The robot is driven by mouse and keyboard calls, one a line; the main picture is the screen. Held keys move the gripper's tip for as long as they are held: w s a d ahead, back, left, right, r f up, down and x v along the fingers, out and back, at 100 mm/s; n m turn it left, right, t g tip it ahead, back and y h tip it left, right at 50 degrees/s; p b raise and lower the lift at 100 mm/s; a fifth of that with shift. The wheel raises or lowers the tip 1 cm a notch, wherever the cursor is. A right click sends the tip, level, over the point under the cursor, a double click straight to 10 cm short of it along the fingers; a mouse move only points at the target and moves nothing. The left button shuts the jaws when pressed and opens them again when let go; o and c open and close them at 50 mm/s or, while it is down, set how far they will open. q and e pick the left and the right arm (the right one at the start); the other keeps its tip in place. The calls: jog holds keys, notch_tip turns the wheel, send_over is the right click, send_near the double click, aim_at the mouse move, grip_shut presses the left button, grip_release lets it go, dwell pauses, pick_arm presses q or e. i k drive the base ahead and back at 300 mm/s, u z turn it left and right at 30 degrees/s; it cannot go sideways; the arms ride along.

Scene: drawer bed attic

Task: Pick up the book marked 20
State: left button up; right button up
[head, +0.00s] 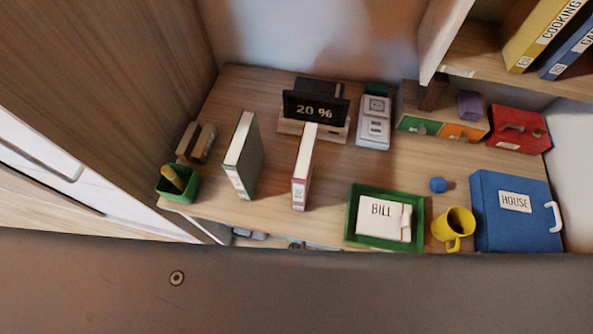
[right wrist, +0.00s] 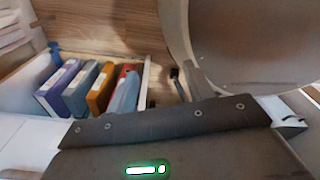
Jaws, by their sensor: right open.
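Two books stand upright on the desk in the head view: a dark green one (head: 246,160) and a red one (head: 303,168). Their spine labels are too small to read. In the right wrist view, several books stand in a drawer: purple (right wrist: 62,82), blue-grey (right wrist: 80,87), orange (right wrist: 101,88) and red (right wrist: 125,72), with a light blue one (right wrist: 125,95) leaning beside it. No number is legible on them. My right gripper (right wrist: 180,82) shows only partly in that view, open, right of the drawer books, with nothing seen between its fingers. My left gripper is not in view.
The desk (head: 240,212) also holds a "20 %" display (head: 315,108), a green tray (head: 352,215), a yellow mug (head: 454,228), a blue HOUSE box (head: 500,225) and a green pencil cup (head: 178,190). A shelf (head: 480,72) with yellow and blue books overhangs the back right.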

aim_at(301, 175)
jog(key=u, duration=0.7)
jog(key=k, duration=0.9)
jog(key=z, duration=0.9)
